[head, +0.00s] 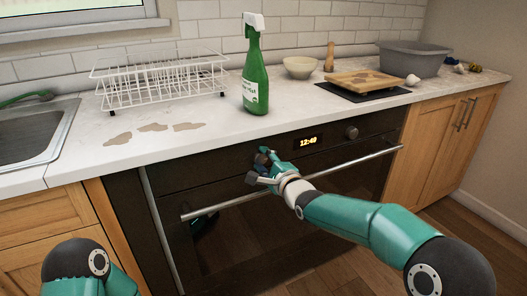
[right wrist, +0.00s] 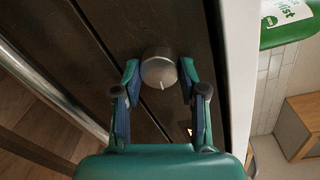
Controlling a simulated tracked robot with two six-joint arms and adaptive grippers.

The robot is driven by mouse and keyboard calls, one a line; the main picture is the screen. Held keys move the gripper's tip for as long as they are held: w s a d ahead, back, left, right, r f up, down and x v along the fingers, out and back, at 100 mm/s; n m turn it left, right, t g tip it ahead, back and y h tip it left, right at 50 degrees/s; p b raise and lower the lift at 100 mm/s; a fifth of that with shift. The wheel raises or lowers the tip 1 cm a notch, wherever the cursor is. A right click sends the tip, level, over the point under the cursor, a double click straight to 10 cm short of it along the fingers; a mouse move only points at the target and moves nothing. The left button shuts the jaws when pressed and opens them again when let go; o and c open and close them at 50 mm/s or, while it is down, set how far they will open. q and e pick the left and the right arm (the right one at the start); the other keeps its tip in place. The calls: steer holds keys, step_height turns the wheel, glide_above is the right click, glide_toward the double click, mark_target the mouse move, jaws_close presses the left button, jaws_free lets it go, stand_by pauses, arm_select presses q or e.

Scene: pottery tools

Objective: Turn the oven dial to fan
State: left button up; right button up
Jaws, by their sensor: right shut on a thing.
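The oven (head: 240,180) is a black built-in unit with a clock display (head: 308,141) between two dials. My right gripper (head: 264,158) is at the left dial, which it largely hides in the head view. In the right wrist view the silver round dial (right wrist: 159,68) sits between the fingertips of my right gripper (right wrist: 160,76), shut on its sides. A light pointer mark shows on the dial's lower edge in that view. No labels around it are readable. The other dial (head: 351,132) stands free, right of the display. My left gripper is out of view.
The oven's handle bar (head: 300,181) runs below the right gripper. On the worktop (head: 190,150) stand a green spray bottle (head: 256,80), a white dish rack (head: 155,82), a bowl (head: 300,67), a board (head: 365,80) and a grey basin (head: 412,60). Brown stains lie at the left.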

steer(key=m+p, duration=0.2)
steer(key=m, duration=0.1)
steer(key=shift+w+d+f+p, duration=0.1)
steer(key=shift+d+p, duration=0.1)
steer(key=shift+p, duration=0.15)
steer(key=shift+f+m, duration=0.15)
steer(key=shift+m, duration=0.45)
steer(key=shift+p, duration=0.3)
steer(key=shift+f, duration=0.1)
steer(key=o, duration=1.1)
steer(key=shift+o, duration=0.2)
steer(key=shift+a, duration=0.1)
